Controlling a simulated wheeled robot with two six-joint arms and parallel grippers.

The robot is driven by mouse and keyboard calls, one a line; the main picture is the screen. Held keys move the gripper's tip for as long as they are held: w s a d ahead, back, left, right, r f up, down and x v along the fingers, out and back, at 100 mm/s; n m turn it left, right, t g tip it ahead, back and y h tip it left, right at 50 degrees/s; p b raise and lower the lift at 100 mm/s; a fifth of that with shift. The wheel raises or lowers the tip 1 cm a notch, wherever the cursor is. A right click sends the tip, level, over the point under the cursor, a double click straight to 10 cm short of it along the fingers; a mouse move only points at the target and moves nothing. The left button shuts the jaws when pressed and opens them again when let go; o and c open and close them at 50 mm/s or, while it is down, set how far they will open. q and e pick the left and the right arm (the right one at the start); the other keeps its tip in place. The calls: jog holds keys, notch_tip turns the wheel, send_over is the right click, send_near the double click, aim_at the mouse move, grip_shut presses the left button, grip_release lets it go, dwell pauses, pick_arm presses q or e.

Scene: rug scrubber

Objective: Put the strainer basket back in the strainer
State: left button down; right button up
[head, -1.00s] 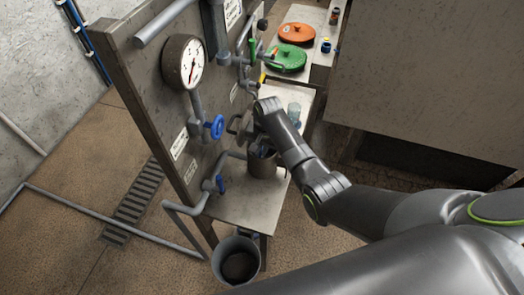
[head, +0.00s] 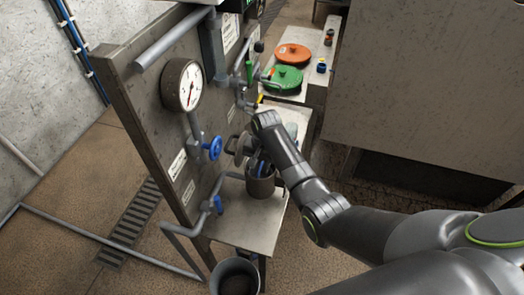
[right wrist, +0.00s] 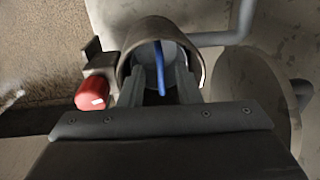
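The strainer looks like the grey open-topped cylinder (head: 260,186) on the metal shelf, and its mouth (right wrist: 133,50) fills the top middle of the right wrist view. A thin curved blue strip (right wrist: 160,68), seemingly the basket's handle, stands inside the mouth. The basket body is mostly hidden, so I cannot tell how it sits. My right gripper (right wrist: 160,88) reaches into the mouth. Its fingers are apart, one on each side of the blue strip, with visible gaps. In the head view my right gripper (head: 261,160) is partly hidden by its wrist. My left gripper is not in view.
A round grey disc (right wrist: 258,95) stands close beside the cylinder. A red part (right wrist: 91,93) is at its other side. Blue valve handles (head: 214,148) and a gauge (head: 184,86) are on the upright panel. A bucket (head: 236,278) stands below the shelf (head: 245,228).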

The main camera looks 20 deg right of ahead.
notch_tip(320, 180, up, 9)
jog(key=shift+s+d+r+b, duration=0.15)
jog(key=shift+s+d+b, duration=0.15)
jog(key=shift+d, duration=0.05)
dwell(0.3)
